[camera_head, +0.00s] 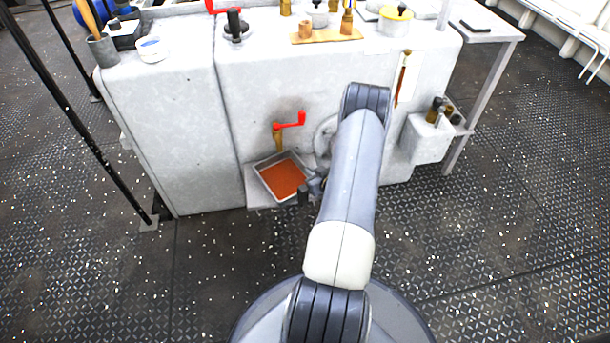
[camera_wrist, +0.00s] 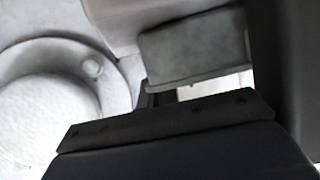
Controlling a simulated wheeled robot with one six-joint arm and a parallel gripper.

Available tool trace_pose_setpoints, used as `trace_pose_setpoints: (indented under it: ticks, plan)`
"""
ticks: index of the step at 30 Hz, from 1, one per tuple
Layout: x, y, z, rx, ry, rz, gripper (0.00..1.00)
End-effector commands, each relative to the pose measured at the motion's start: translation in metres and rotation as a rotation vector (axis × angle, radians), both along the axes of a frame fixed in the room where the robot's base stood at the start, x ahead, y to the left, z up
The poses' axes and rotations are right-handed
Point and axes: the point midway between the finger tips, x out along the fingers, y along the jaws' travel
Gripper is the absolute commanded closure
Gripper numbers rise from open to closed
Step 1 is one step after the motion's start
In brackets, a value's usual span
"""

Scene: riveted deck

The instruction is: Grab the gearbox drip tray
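The gearbox drip tray (camera_head: 270,160) is a shallow grey metal tray with reddish-brown contents. It sits low against the front of the grey machine housing, under a red-handled tap (camera_head: 289,124). My gripper (camera_head: 309,187) is low at the tray's right side, partly hidden behind my forearm. Whether it touches the rim is unclear. In the wrist view a grey lipped piece (camera_wrist: 195,48), possibly the tray, is close beyond the dark gripper body. The finger opening is too hidden to tell.
The grey housing (camera_head: 170,125) stands directly behind the tray. A round flange (camera_head: 326,133) is just right of it. A bracket box with bottles (camera_head: 428,138) juts out farther right. A thin black post (camera_head: 85,125) stands at left. The patterned floor in front is clear.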

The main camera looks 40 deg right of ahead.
Motion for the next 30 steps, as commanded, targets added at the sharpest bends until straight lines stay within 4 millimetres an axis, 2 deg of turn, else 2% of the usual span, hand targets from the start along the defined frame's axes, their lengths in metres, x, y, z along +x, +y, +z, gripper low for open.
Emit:
trace_pose_setpoints:
  ticks: [8,19,28,30]
  plan:
    - [-0.003,0.001,0.014,-0.001,-0.002,-0.001,1.00]
    - [-0.003,0.001,0.052,0.000,-0.002,0.000,1.00]
    - [-0.003,0.001,0.071,-0.002,-0.002,-0.001,1.00]
    - [-0.006,0.003,0.070,0.002,0.000,-0.001,1.00]
